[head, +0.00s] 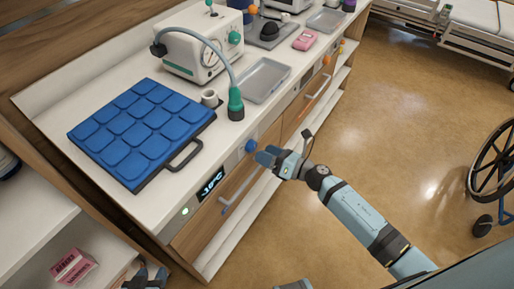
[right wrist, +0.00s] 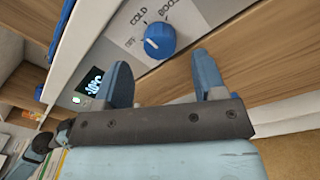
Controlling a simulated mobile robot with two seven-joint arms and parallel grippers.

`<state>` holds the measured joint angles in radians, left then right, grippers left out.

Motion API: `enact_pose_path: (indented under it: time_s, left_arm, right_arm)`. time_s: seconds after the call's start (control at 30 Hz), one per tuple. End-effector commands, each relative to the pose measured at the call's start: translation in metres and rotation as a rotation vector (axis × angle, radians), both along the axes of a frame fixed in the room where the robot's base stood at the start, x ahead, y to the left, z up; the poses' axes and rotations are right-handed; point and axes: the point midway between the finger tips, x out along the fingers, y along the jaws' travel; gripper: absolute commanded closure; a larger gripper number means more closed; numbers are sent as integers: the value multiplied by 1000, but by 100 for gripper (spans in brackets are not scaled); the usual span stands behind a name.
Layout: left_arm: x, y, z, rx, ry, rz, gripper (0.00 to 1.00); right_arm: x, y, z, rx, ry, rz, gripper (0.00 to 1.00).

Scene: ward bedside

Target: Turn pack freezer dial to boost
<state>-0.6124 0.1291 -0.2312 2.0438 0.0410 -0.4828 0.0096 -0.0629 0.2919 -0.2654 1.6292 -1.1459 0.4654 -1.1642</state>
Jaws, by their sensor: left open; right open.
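The blue freezer dial (head: 250,146) sits on the cabinet's front panel, right of the lit display. In the right wrist view the dial (right wrist: 160,40) shows a white mark on its left part, away from the BOOST lettering at upper right. COLD is printed at upper left. My right gripper (head: 266,157) is open just in front of the dial. In its wrist view the two blue fingers (right wrist: 163,75) stand apart, below and to either side of the dial, with nothing between them. My left gripper (head: 146,276) is low at the bottom left, open, away from the dial.
A black-handled tray of blue packs (head: 140,133) lies on the counter above the panel. A green-ended hose (head: 235,103) and a grey tray (head: 265,80) are nearby. Drawer handles (head: 240,190) project from the front. The floor to the right is clear up to a wheelchair (head: 490,165).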

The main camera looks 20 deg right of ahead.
Motion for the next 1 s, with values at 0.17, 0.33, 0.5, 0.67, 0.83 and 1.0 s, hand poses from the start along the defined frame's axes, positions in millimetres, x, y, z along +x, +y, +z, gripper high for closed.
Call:
enact_pose_path:
  time_s: [0.17,0.33,0.5,0.67,0.83,1.0]
  left_arm:
    - [3,-1,5,-2,-9,2,57]
    - [6,-3,7,-8,-14,6,57]
    - [6,-6,9,-17,-17,9,57]
    - [6,-7,9,-18,-17,7,57]
    - [6,-6,9,-14,-18,5,57]
    - [6,-4,9,-8,-17,2,57]
  right_arm:
    - [20,18,1,2,0,0,36]
    - [27,24,0,1,0,1,36]
    - [28,25,0,1,1,1,36]
    - [27,25,0,1,0,1,47]
    - [27,25,0,1,0,1,85]
    - [27,25,0,4,3,1,85]
